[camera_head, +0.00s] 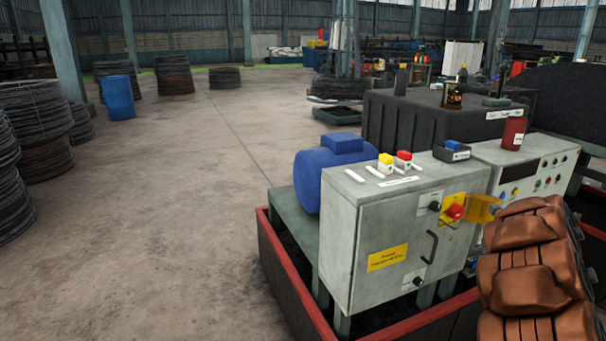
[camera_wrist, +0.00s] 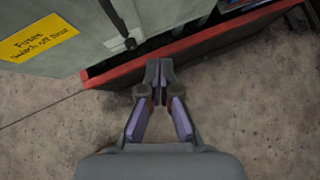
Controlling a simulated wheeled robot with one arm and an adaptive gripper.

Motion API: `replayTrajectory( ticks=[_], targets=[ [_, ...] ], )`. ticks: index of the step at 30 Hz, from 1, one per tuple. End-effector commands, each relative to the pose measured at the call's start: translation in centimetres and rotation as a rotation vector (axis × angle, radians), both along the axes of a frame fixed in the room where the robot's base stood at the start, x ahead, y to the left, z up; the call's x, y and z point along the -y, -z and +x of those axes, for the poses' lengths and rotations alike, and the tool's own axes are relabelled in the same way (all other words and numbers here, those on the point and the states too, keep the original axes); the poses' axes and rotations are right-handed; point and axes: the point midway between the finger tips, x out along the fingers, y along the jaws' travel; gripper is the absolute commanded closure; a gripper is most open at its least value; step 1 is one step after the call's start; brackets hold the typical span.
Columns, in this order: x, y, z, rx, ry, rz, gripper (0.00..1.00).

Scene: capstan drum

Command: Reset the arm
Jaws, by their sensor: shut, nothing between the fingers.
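My gripper (camera_wrist: 159,70) shows in the wrist view with its two fingertips together and nothing between them. It is above the concrete floor, and its tips overlap the red rim (camera_wrist: 200,42) of the tray under the machine. The grey cabinet (camera_wrist: 75,35) with a yellow label (camera_wrist: 38,37) is at the upper left of that view. In the head view, my arm, covered in brown padding, fills the lower right and my gripper is not visible there.
The grey control cabinet (camera_head: 385,245) has a red knob (camera_head: 456,212) and a black handle (camera_head: 430,246). A blue motor (camera_head: 335,172) stands behind it. A red bottle (camera_head: 514,133) stands on the console. Wire coils (camera_head: 38,130) and a blue barrel (camera_head: 118,97) stand left; the middle floor is clear.

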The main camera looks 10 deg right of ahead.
Motion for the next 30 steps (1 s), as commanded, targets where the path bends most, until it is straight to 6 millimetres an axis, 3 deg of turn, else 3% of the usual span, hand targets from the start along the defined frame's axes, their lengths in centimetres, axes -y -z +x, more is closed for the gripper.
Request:
replayTrajectory(
  ticks=[5,11,15,19,25,30],
  targets=[
    [0.3,-3.1,1.3,0.065,0.107,-0.007,1.0],
    [0.3,-11.8,3.1,0.286,0.426,0.038,1.0],
    [-0.4,-17.3,2.3,0.459,0.667,0.125,1.0],
    [-1.8,-20.9,0.3,0.607,0.889,0.245,1.0],
    [-5.3,-22.8,-4.4,0.781,1.228,0.486,1.0],
    [-9.9,-21.3,-8.9,0.85,1.52,0.719,1.0]
  ],
)
